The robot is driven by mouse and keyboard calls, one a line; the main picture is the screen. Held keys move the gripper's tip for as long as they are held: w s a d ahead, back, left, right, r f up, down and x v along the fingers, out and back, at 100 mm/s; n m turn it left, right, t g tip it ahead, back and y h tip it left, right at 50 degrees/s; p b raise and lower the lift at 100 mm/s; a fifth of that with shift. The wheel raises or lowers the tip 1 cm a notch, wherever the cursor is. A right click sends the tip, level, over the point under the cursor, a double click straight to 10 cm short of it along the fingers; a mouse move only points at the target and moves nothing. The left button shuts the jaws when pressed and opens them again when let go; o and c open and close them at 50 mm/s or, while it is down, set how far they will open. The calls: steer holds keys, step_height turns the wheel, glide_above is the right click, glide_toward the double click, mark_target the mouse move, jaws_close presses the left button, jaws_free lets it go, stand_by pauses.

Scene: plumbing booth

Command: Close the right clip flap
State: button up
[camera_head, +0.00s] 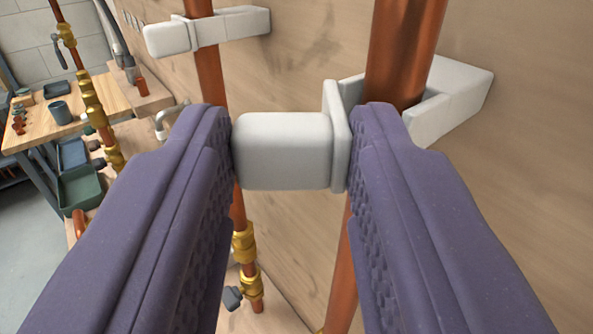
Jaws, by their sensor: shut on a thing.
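My gripper (290,150) has two purple, textured fingers. They are shut on the white block end of the right clip flap (283,152), with one fingertip at each side of it. The flap's thin plate (338,130) stands nearly edge-on beside the right fingertip. The right clip's white body (455,98) is on the wooden wall, behind and around the right copper pipe (402,50). No flap band crosses the visible front of this pipe, so the flap looks open.
A left white clip (232,26) has its band across the left copper pipe (210,75). Brass fittings (245,243) sit lower on that pipe. The plywood wall (530,180) fills the right. A workbench (90,110) with bins stands far left.

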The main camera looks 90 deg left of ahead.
steer(key=shift+w+r+n+g+p, duration=0.1)
steer(key=shift+w+n+g+p, duration=0.25)
steer(key=shift+n+g, duration=0.45)
steer(key=shift+g, duration=0.3)
steer(key=o, duration=1)
steer(key=shift+s, duration=0.1)
steer(key=shift+c, duration=0.2)
